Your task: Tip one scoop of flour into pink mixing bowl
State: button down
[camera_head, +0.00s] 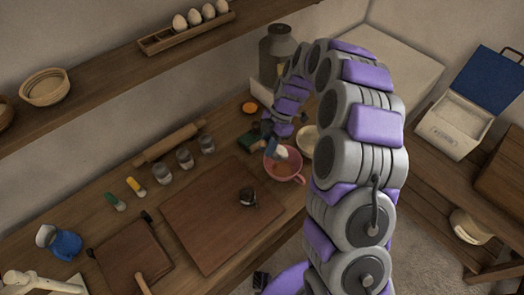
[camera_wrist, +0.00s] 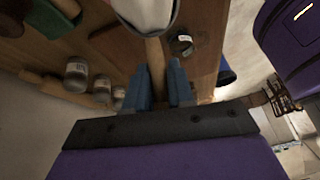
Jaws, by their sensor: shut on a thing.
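The pink mixing bowl (camera_head: 287,177) stands on the wooden counter near its front edge, right of the large board. My gripper (camera_wrist: 158,75) has two blue fingers shut on the wooden handle of a pale scoop (camera_wrist: 148,12). In the head view the scoop (camera_head: 279,153) is over the bowl's opening, and my gripper (camera_head: 271,130) is small and partly hidden just behind it. I cannot tell whether flour is in the scoop. The bowl's inside looks pinkish-brown, with part of it covered by the scoop.
A pale bowl (camera_head: 307,139) is close behind the pink bowl, partly hidden by my arm. A green box (camera_head: 249,141) is to the left.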

jog(key=shift+w+d+y+b, duration=0.3)
jog(key=shift+d+y+b, duration=0.35)
jog(key=shift+b, duration=0.2)
jog(key=shift+w+d+r+g+y+b, duration=0.1)
jog(key=shift+d+g+y+b, duration=0.3)
jog(key=shift+g+b, duration=0.35)
jog(key=shift+w+a+r+y+b, duration=0.2)
jog(key=shift+y+b, duration=0.25)
jog(key=shift+b, duration=0.4)
jog(key=shift+s+d+r, duration=0.1)
jog(key=shift+d+r, duration=0.05)
jog(key=shift+d, duration=0.2)
jog(key=shift+a, duration=0.15)
